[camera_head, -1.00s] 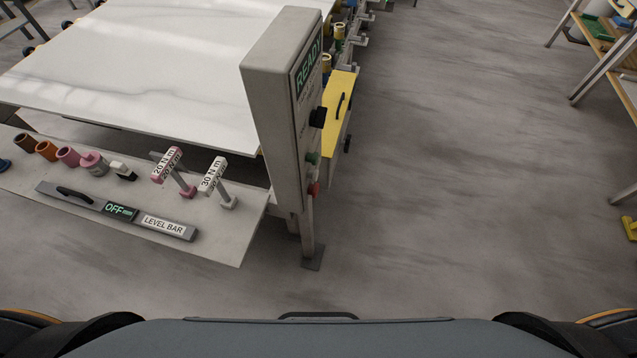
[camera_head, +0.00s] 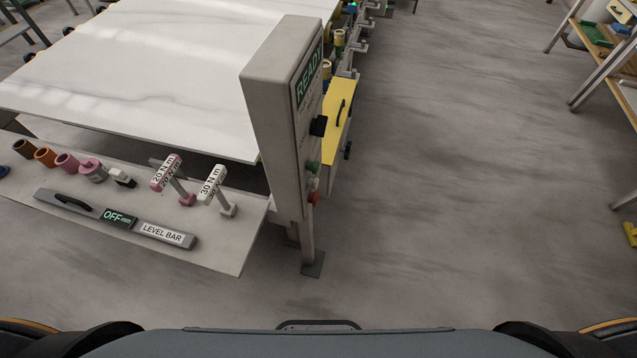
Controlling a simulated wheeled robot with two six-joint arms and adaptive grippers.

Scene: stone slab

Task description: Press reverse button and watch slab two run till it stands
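A grey control box (camera_head: 268,110) stands on a post at the right end of the bench. Its side face has a screen (camera_head: 308,75) reading READY in green. Below the screen are a black knob (camera_head: 319,126), a green button (camera_head: 313,166), a pale button (camera_head: 314,184) and a red button (camera_head: 314,199). I cannot read which one is reverse. Neither of my grippers shows in the head view.
A yellow cabinet (camera_head: 340,115) stands behind the box. The floor (camera_head: 460,180) to the right is clear.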

